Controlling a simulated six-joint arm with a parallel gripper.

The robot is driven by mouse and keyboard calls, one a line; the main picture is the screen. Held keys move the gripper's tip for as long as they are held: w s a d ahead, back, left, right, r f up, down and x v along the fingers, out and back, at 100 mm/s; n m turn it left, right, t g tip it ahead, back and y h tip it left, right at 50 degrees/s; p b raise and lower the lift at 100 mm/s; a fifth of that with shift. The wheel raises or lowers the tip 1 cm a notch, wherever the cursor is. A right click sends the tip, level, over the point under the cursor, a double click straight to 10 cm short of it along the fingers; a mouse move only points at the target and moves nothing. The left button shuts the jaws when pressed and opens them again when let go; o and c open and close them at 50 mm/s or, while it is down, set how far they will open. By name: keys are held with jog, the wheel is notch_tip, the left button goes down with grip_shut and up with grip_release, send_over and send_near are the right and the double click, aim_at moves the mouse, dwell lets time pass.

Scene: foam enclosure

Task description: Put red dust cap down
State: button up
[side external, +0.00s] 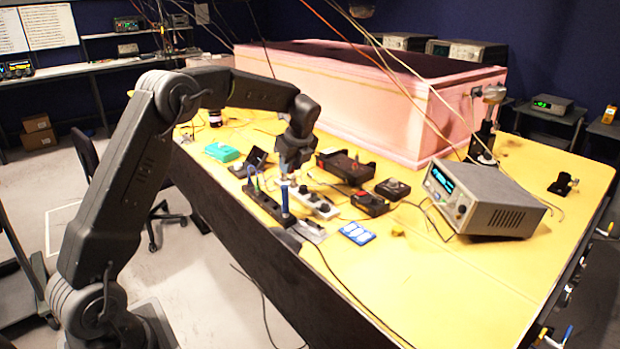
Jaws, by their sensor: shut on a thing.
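My gripper (287,178) points down over the yellow table, close above the black power strip (265,204) and the white connector block (316,203). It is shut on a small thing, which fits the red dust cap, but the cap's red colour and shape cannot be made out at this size. A blue upright piece (285,202) shows just below the fingertips. I cannot tell whether it touches them.
A pink foam enclosure (455,115) stands behind. A grey bench instrument (480,200) is at the right. Black boxes (345,168), a green box (222,152) and a blue card (357,233) lie nearby. Cables cross the table. The front right is clear.

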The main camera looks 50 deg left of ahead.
jog(key=s+a+r, duration=0.3)
jog(key=n+g+h, duration=0.4)
jog(key=n+g, duration=0.1)
jog(key=n, duration=1.3)
send_over(343, 259)
jog(key=w, duration=0.1)
notch_tip(343, 259, down, 9)
jog(key=shift+r, duration=0.15)
jog(key=shift+f, duration=1.95)
jog(key=shift+f, duration=0.2)
